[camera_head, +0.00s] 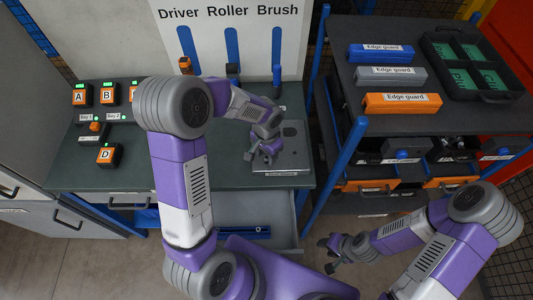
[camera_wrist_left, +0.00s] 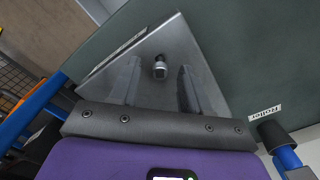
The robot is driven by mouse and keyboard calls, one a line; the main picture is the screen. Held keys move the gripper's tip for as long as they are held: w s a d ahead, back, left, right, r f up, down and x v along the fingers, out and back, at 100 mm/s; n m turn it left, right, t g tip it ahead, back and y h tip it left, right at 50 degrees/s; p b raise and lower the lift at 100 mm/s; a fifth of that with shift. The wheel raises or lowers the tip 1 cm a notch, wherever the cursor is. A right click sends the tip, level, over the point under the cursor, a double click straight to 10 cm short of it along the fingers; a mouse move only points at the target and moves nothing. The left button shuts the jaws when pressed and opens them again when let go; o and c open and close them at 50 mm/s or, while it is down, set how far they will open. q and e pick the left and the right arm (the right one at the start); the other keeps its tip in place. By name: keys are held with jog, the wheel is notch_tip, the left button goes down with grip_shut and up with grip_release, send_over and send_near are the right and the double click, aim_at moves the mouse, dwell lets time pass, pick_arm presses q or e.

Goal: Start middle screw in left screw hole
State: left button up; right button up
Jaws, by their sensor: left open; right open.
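A grey metal plate (camera_head: 292,157) lies at the right end of the green bench, with a label along its front edge. It also shows in the left wrist view (camera_wrist_left: 187,45). My left gripper (camera_head: 262,152) is low over the plate's left part. In the left wrist view its two fingers (camera_wrist_left: 157,88) are apart, with a screw (camera_wrist_left: 160,69) visible between and just beyond their tips. I cannot tell whether that screw sits in a hole. The other screws and the holes are hidden or too small to tell. My right gripper (camera_head: 343,253) is open and empty, away from the bench.
A board labelled Driver, Roller, Brush (camera_head: 207,45) stands behind the bench, with tools before it. Lettered boxes (camera_head: 108,155) are on the bench's left. An open drawer (camera_head: 285,222) is below the plate. A dark shelf (camera_head: 345,75) with edge guards stands at right.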

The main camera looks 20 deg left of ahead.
pick_arm(q)
jog(key=shift+r, duration=0.1)
notch_tip(320, 180, up, 7)
jog(key=shift+r+p, duration=0.2)
jog(key=shift+p, duration=0.4)
